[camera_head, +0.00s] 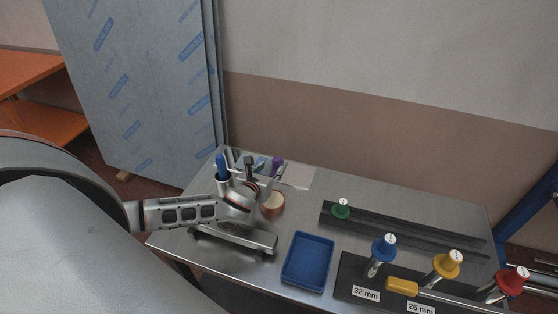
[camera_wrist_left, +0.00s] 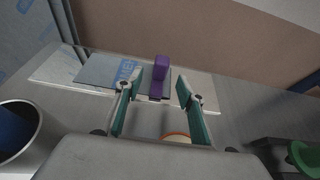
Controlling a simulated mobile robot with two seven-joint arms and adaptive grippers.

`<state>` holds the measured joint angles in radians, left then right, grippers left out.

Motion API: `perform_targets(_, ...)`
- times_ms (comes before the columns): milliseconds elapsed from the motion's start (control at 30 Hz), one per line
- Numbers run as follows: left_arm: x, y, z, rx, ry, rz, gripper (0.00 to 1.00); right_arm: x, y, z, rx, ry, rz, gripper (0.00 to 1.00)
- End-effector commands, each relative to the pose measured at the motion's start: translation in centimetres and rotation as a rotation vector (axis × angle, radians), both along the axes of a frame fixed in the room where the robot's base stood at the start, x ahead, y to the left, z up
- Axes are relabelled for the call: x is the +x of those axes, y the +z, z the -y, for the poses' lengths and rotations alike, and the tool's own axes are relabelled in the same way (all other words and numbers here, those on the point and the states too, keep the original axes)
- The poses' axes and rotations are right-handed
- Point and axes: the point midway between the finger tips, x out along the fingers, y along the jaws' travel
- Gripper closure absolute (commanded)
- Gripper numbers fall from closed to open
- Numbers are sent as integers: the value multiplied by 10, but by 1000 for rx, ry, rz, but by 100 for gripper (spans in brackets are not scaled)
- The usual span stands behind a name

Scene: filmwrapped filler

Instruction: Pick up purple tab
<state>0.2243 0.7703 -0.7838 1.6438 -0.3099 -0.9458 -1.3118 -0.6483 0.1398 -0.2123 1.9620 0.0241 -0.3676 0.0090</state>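The purple tab (camera_head: 278,161) stands near the back left of the metal table, just past my left gripper in the head view. In the left wrist view the purple tab (camera_wrist_left: 160,72) stands upright on a flat film-like sheet. My left gripper (camera_head: 261,169) reaches in over the table from the left. In the wrist view its two teal-lined fingers are spread, one on each side of the tab, with a visible gap to each. Nothing is held. The tab looks at or just beyond the fingertips; the exact depth is unclear. My right gripper is not in view.
A metal cup (camera_wrist_left: 37,118) with a blue item stands left of the gripper. A tape roll (camera_head: 272,207) lies in front. A blue tray (camera_head: 307,262) is front centre. Dark rails (camera_head: 400,226) and colored-knob tools, including the yellow knob (camera_head: 449,263), fill the right. A wall is behind.

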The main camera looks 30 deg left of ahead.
Motion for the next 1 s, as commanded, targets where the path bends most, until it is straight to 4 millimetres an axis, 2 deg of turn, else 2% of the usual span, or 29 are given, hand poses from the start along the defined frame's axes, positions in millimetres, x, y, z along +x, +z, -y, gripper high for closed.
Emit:
perform_targets(367,33,-10,-7,0,0,1,61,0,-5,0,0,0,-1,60)
perform_targets(600,64,-19,-14,-1,0,1,61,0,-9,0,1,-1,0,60)
perform_targets(767,72,-22,-16,0,0,0,61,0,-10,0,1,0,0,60)
perform_targets(967,72,-22,-16,0,-1,0,61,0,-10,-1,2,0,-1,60)
perform_targets(1000,72,-22,-16,0,-1,0,66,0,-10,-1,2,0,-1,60)
